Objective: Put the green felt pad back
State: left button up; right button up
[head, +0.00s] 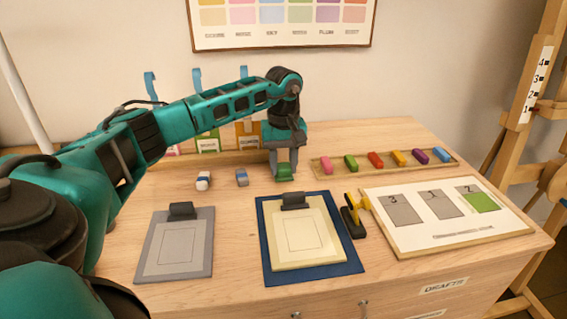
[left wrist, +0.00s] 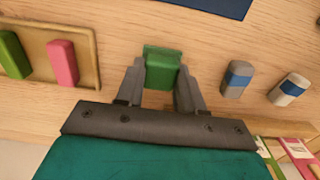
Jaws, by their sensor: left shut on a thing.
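The green felt pad (head: 284,172) is a small green block with a darker green end. My left gripper (head: 284,165) points down and is shut on it at the back middle of the table. In the left wrist view the pad (left wrist: 162,68) sits between the two grey fingers of the gripper (left wrist: 161,88). It is at or just above the wood; I cannot tell if it touches. My right gripper is not in view.
Two erasers (head: 242,177) (head: 203,181) lie left of the pad. A tray of coloured sticks (head: 440,165) is to its right. In front are a grey clipboard (head: 155,260), a blue board (head: 268,268), a yellow-black tool (head: 352,222) and a numbered board (head: 400,245).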

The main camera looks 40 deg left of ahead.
aim_at(284, 166)
pick_arm(q)
jog(key=o, duration=0.9)
jog(key=shift+f, duration=0.15)
jog(key=shift+o, duration=0.2)
notch_tip(284, 166, up, 12)
jog(key=p, duration=0.1)
jog(key=shift+r, duration=0.2)
jog(key=shift+d, duration=0.1)
